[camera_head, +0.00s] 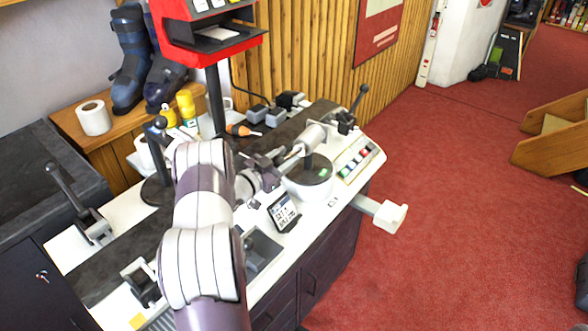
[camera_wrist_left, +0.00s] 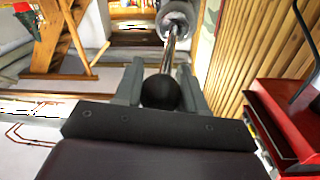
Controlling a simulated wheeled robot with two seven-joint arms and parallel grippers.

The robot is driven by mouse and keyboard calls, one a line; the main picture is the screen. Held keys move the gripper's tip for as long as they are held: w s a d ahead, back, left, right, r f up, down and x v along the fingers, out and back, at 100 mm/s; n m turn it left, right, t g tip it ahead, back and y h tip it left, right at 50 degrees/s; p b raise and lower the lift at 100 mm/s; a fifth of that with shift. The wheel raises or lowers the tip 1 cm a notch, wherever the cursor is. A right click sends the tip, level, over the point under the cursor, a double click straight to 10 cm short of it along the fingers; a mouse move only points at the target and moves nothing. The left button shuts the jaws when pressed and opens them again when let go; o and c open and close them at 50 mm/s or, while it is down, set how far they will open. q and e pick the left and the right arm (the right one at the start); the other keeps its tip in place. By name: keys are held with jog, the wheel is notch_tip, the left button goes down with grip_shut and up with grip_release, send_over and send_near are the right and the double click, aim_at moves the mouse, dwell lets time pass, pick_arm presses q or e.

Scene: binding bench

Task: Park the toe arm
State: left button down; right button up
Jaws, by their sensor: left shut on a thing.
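The toe arm appears to be the metal rod (camera_wrist_left: 169,52) with a black ball knob (camera_wrist_left: 161,92) at its near end and a pale metal cylinder (camera_wrist_left: 176,20) at its far end. In the head view the cylinder (camera_head: 312,138) lies slanted above the bench, beyond my left gripper (camera_head: 283,161). My left gripper, also in the left wrist view (camera_wrist_left: 161,88), is shut on the black knob, one finger on each side. My arm hides part of the bench, and the knob is not clear in the head view. My right gripper is not in view.
A red-topped machine (camera_head: 215,45) stands behind. A white block (camera_head: 388,215) juts out at right, over open red floor.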

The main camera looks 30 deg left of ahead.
pick_arm(q)
jog(key=shift+w+a+r+m+h+b, duration=0.1)
jog(key=shift+a+r+m+h+b, duration=0.15)
jog(key=shift+a+m+h, duration=0.3)
jog(key=shift+a+r+m+h+b, duration=0.15)
jog(key=shift+a+m+h+b, duration=0.25)
jog(key=shift+h, duration=0.25)
jog(key=shift+a+r, duration=0.1)
jog(key=c, duration=0.7)
grip_release()
jog(key=shift+w+f+g, duration=0.1)
jog(key=shift+f+g, duration=0.15)
jog(key=shift+g, duration=0.05)
jog(key=b+v, duration=0.1)
jog(key=v, duration=1.1)
jog(key=shift+s+a+b, duration=0.1)
jog(key=shift+s+b, duration=0.25)
jog(key=shift+f, duration=0.1)
